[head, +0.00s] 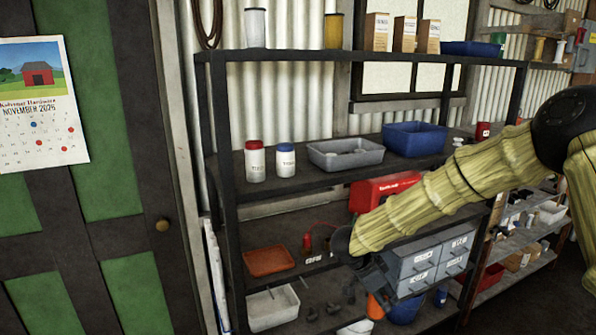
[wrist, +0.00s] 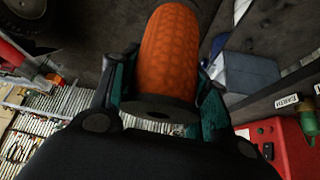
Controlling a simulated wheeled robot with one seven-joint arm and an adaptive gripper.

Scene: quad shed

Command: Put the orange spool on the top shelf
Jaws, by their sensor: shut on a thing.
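The orange spool (wrist: 168,48) fills the upper middle of the wrist view, with a black flange at its near end. My gripper (wrist: 165,95) has a teal finger on each side of the spool and is shut on it. In the head view, my gripper (head: 376,286) hangs low in front of the shelving, beside the grey drawer cabinet, and the orange spool (head: 375,306) shows just below it, partly hidden. The top shelf (head: 295,54) of the dark rack is well above my gripper.
The top shelf holds a white spool (head: 255,28), a yellow spool (head: 333,30), small cardboard boxes (head: 404,34) and a blue bin (head: 470,48). A bare gap lies between the two spools. The middle shelf holds a grey bin (head: 345,154), a blue bin (head: 414,139) and jars.

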